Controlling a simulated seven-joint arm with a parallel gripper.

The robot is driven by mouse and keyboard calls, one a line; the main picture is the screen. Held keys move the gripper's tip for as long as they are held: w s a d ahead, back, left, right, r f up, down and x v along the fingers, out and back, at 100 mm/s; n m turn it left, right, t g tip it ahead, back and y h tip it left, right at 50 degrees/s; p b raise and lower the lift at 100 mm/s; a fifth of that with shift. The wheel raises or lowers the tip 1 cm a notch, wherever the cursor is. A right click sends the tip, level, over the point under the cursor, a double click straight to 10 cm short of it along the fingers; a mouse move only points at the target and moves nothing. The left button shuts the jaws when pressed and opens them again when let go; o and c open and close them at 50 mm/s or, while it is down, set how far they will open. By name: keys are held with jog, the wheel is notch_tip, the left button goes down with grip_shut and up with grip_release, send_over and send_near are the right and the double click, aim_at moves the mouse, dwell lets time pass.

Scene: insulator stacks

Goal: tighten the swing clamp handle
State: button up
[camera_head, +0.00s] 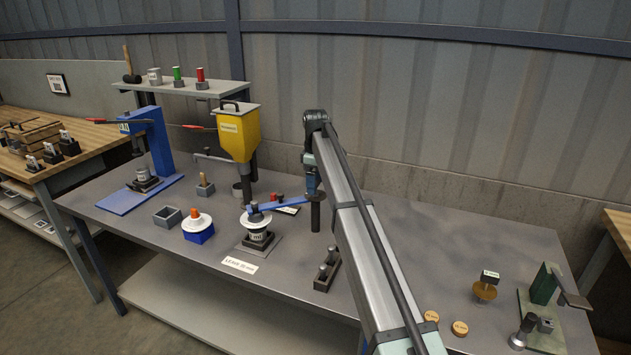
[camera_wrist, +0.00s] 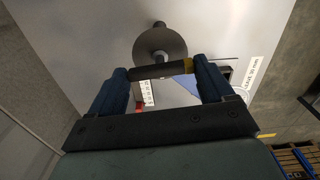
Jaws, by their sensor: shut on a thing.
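The swing clamp has a blue arm (camera_head: 285,204) that reaches from a dark post (camera_head: 315,214) to over a white-disc insulator stack (camera_head: 256,222) on a grey base plate. In the head view, my gripper (camera_head: 311,186) is at the post end of the blue arm, partly hidden by my own arm. In the wrist view, my gripper (camera_wrist: 159,71) is shut across a dark bar (camera_wrist: 160,70), the clamp handle, with a yellow band near its right end. A grey round disc with a stem (camera_wrist: 160,45) shows beyond the bar. Contact between clamp tip and stack is too small to judge.
A yellow hopper (camera_head: 238,133) and a blue press (camera_head: 150,145) stand to the left. A blue block with a white disc (camera_head: 198,226) is left of the stack. A dark holder (camera_head: 327,270) stands in front of the post.

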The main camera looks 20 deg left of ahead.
jog(key=shift+m, duration=0.3)
jog(key=m, duration=0.4)
jog(key=shift+m, duration=0.3)
jog(key=m, duration=1.3)
jog(key=shift+m, duration=0.3)
jog(key=o, duration=0.9)
jog(key=shift+o, duration=0.2)
jog(key=shift+r, duration=0.15)
notch_tip(320, 180, up, 14)
jog(key=shift+f, duration=0.2)
